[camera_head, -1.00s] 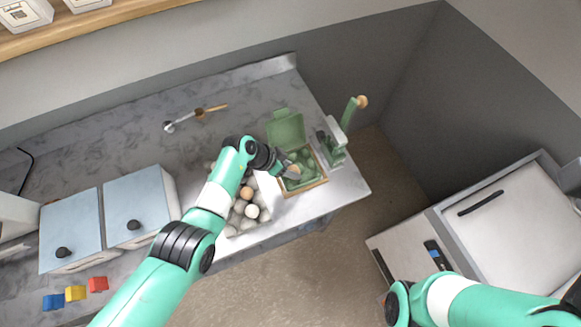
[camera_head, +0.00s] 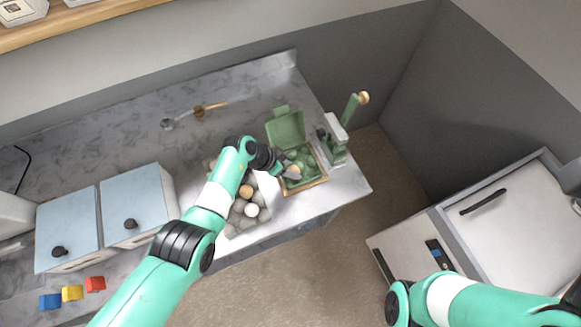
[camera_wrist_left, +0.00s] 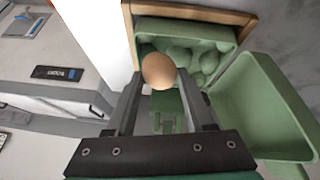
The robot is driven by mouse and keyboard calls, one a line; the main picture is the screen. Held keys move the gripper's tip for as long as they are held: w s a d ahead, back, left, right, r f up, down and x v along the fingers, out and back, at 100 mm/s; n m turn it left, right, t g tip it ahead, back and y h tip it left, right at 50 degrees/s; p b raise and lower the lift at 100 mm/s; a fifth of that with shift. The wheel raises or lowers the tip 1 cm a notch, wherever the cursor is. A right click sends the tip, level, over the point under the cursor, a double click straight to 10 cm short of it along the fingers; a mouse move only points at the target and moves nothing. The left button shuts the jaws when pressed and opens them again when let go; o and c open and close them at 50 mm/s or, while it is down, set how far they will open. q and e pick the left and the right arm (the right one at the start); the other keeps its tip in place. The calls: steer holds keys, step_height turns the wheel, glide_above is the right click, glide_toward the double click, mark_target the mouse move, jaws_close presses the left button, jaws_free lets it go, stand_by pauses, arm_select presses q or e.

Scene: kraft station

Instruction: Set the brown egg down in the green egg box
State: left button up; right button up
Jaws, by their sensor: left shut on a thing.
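The brown egg (camera_wrist_left: 158,71) is between the fingertips of my left gripper (camera_wrist_left: 160,85) in the left wrist view. My left gripper is shut on it. The green egg box (camera_wrist_left: 188,42) lies open below and behind the egg, with its lid (camera_wrist_left: 262,105) folded back. In the head view the egg (camera_head: 294,170) shows at the left gripper's tip, over the green egg box's open half; the lid (camera_head: 287,129) stands behind. The wrist view does not clearly show whether the egg touches the box. My right gripper is outside the head view; only its arm shows at lower right.
The egg box sits in a wooden-edged tray (camera_head: 305,188) near the counter's right end. A grey carton with eggs (camera_head: 251,210) stands to its left, partly behind my left arm. A green and grey device (camera_head: 337,140) stands close on the right.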

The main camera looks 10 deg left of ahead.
arm_select(q)
steer(key=shift+f+b, duration=0.75)
steer(key=shift+f, duration=0.3)
stand_by(0.7)
steer(key=o, duration=0.9)
steer(key=p+v, duration=0.8)
steer(key=v, duration=0.3)
steer(key=shift+s+a+r, duration=0.15)
steer(key=shift+a+r, duration=0.05)
steer(key=shift+r, duration=0.05)
steer(key=shift+d, duration=0.1)
